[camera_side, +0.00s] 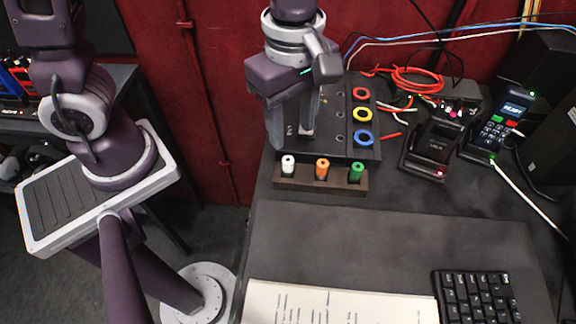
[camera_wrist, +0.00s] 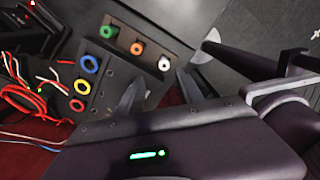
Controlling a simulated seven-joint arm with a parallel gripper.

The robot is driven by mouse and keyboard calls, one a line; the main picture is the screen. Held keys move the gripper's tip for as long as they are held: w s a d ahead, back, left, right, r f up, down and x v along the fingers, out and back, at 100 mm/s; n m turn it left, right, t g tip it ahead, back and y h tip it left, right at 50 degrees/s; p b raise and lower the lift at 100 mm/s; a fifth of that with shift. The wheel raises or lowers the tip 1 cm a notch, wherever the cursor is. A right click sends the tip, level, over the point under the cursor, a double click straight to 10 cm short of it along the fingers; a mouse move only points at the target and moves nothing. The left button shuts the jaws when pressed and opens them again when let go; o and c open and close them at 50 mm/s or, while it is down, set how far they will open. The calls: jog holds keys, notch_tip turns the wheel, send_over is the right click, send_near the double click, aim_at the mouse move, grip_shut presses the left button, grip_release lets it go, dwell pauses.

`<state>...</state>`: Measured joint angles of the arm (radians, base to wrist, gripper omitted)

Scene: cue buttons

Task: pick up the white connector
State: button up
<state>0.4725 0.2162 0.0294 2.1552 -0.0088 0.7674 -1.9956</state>
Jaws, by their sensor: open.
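The white connector (camera_side: 288,165) stands upright at the left end of a dark block (camera_side: 305,181), beside an orange connector (camera_side: 322,168) and a green connector (camera_side: 357,171). In the wrist view the white connector (camera_wrist: 165,64) is at the right end of the row, just beyond my fingertips. My gripper (camera_side: 292,142) is open and empty, pointing down behind the block, close to the white connector. In the wrist view my gripper (camera_wrist: 160,78) has its two fingers spread apart. The connectors' lower ends are hidden in the block.
A panel with red (camera_side: 361,94), yellow (camera_side: 362,114) and blue (camera_side: 364,138) rings stands behind the block. Red and white wires (camera_side: 415,80), a black cradle device (camera_side: 432,145) and a keypad terminal (camera_side: 497,125) are to the right.

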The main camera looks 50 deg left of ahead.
aim_at(288, 159)
jog(key=f, duration=0.7)
jog(key=shift+s, duration=0.4)
grip_shut()
